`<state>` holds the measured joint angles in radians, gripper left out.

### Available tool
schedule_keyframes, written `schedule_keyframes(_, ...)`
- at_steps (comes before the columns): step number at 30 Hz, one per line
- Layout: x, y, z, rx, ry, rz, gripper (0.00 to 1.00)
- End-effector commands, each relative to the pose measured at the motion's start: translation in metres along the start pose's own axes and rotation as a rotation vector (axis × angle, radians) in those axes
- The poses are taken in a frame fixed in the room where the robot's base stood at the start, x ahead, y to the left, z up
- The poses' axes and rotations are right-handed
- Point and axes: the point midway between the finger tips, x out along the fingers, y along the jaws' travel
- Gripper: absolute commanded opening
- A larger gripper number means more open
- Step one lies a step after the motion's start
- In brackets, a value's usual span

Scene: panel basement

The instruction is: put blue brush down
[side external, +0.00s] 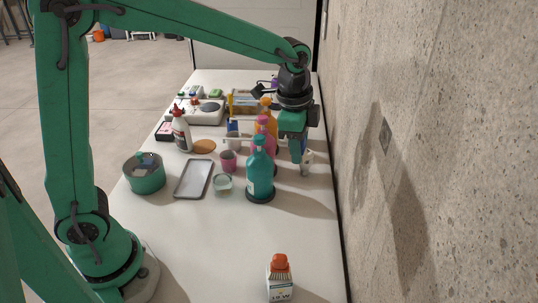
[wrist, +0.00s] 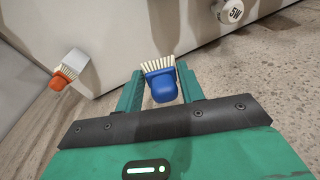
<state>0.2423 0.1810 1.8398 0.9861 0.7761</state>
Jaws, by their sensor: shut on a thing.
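The blue brush (wrist: 162,86) has a rounded blue handle and pale bristles. In the wrist view it sits between the two green fingers of my gripper (wrist: 158,80), which is shut on it. In the side view my gripper (side external: 297,150) hangs over the right edge of the table, close to the wall, with its fingers pointing down. The brush cannot be made out in the side view. I cannot tell whether it touches the table.
A teal pump bottle (side external: 260,172) stands near my gripper, with pink and orange bottles behind it. A grey tray (side external: 194,179) and a green pot (side external: 145,175) are to the left. The table between is clear. The concrete wall (side external: 420,130) is close right.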

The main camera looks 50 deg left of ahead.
Motion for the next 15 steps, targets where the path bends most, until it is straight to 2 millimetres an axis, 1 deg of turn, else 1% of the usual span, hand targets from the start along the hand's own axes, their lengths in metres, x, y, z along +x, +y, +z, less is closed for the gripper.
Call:
schedule_keyframes(1,0.003,0.016,-0.001,0.027,0.002,0.003,0.15)
schedule_keyframes(9,0.03,0.09,0.002,0.175,0.011,0.02,0.15)
schedule_keyframes(12,0.039,0.116,0.006,0.232,0.015,0.025,0.15)
schedule_keyframes(15,0.047,0.136,0.011,0.279,0.019,0.029,0.15)
